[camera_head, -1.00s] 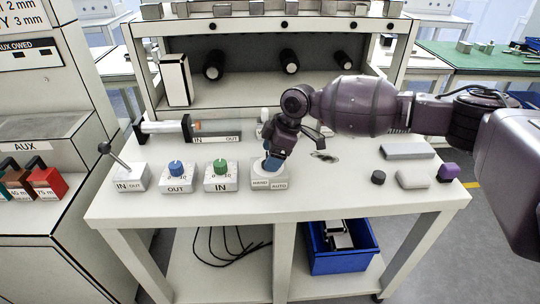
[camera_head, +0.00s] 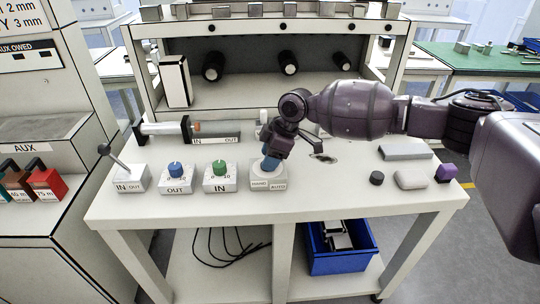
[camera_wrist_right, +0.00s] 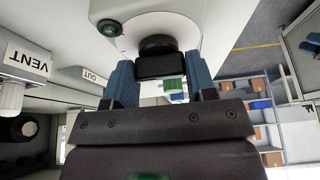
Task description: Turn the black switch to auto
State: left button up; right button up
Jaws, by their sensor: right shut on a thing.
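The black switch (camera_wrist_right: 160,62) sits on a round white base and shows between the blue fingers in the right wrist view. Its box (camera_head: 268,183) stands near the front of the table in the head view, with a HAND label on the left and an AUTO label on the right. My right gripper (camera_head: 270,163) reaches down onto it from above and is shut on the switch; it also shows in the right wrist view (camera_wrist_right: 160,78). In the head view the gripper hides the switch, so I cannot tell there which label it points to. My left gripper is not in view.
To the left stand a green-knob box (camera_head: 220,178), a blue-knob box (camera_head: 176,178) and a lever box (camera_head: 131,178). A black cap (camera_head: 376,178), a pale block (camera_head: 410,180) and a purple piece (camera_head: 446,173) lie to the right. The shelf rises behind.

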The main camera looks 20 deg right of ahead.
jog(key=m+p, duration=0.1)
jog(key=r+m+t+p, duration=0.1)
jog(key=p, duration=0.1)
jog(key=shift+s, duration=0.1)
jog(key=shift+m+h+p, duration=0.3)
jog(key=shift+m+p, duration=0.15)
jog(key=shift+m, duration=0.15)
jog(key=shift+a+f+m+t+p, duration=0.1)
jog(key=shift+m+t+p, duration=0.3)
jog(key=shift+m+p, duration=0.5)
jog(key=m+h+p, duration=0.1)
jog(key=m+p, duration=0.1)
jog(key=p, duration=0.1)
jog(key=shift+s+f+t, duration=0.1)
jog(key=shift+f+t, duration=0.1)
jog(key=shift+t, duration=0.1)
jog(key=shift+f+m+h+p, duration=0.15)
jog(key=shift+m+h+p, duration=0.15)
jog(key=shift+m+p, duration=0.45)
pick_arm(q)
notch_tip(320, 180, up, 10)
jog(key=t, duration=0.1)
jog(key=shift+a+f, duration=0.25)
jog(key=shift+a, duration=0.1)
pick_arm(e)
jog(key=shift+f, duration=0.1)
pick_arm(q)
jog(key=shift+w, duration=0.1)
